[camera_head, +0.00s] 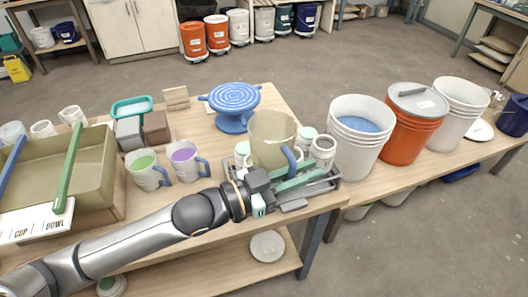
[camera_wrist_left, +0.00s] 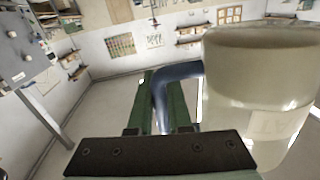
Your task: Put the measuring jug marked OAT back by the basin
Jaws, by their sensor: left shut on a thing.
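A translucent beige measuring jug (camera_head: 271,132) with a blue handle is upright over the metal rack at the table's front right. My left gripper (camera_head: 291,180) is shut on its handle, with green fingers on either side. In the left wrist view the jug (camera_wrist_left: 255,85) fills the right side, and its blue handle passes between the fingers (camera_wrist_left: 162,100). Whether the jug touches the rack is unclear. The olive basin (camera_head: 98,165) stands at the table's left. My right gripper is not in view.
Two blue-handled jugs, with green (camera_head: 144,161) and purple (camera_head: 184,155) contents, stand between basin and rack. A blue turntable (camera_head: 235,97) stands behind. The metal rack (camera_head: 327,186) holds several small jars. White and orange buckets (camera_head: 391,140) stand at right.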

